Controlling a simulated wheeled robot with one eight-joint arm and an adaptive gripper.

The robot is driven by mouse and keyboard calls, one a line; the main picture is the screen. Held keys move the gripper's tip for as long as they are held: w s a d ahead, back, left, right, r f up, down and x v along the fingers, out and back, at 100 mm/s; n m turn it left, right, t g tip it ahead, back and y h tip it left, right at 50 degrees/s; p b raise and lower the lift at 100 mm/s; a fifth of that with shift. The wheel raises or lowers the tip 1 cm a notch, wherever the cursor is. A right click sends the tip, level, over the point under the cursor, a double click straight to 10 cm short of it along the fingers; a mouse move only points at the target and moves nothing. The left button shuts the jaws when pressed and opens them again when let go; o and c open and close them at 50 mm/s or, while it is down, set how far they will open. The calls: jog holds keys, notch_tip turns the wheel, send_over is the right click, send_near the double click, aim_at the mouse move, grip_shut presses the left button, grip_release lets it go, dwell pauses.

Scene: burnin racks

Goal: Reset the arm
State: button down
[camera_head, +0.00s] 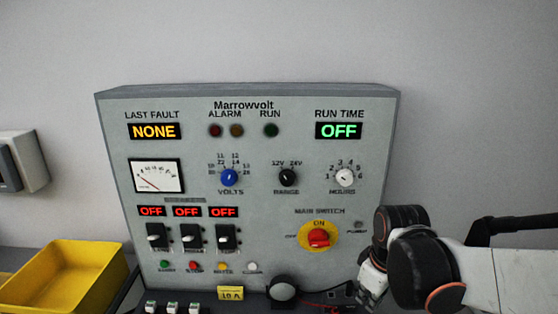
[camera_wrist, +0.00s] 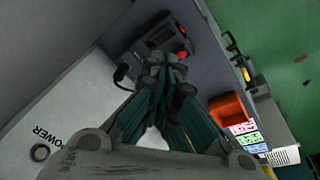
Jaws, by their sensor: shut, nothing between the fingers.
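My gripper (camera_wrist: 165,65) is shut and empty in the wrist view, its fingers drawn together. In the head view my gripper (camera_head: 368,296) is partly hidden by my own arm, which comes in from the right edge and stands at the panel's lower right. The grey Marrowvolt panel (camera_head: 260,190) stands in front of me. Its run time display (camera_head: 338,130) reads OFF and its last fault display (camera_head: 153,131) reads NONE. The red and yellow main switch (camera_head: 319,237) is left of my gripper, apart from it.
A yellow bin (camera_head: 70,272) stands at the lower left, with a grey wall box (camera_head: 22,160) above it. A round dark knob (camera_head: 283,289) and a 10 A label (camera_head: 230,293) are below the panel. An orange bin (camera_wrist: 233,112) shows in the wrist view.

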jog(key=s+r+m+t+b, duration=0.1)
jog(key=s+r+m+t, duration=0.3)
jog(key=s+m, duration=0.3)
jog(key=s+r, duration=0.1)
jog(key=s, duration=0.2)
jog(key=shift+s+r+m+t+b, duration=0.3)
jog(key=shift+s+r+m+b, duration=0.05)
jog(key=shift+m, duration=0.05)
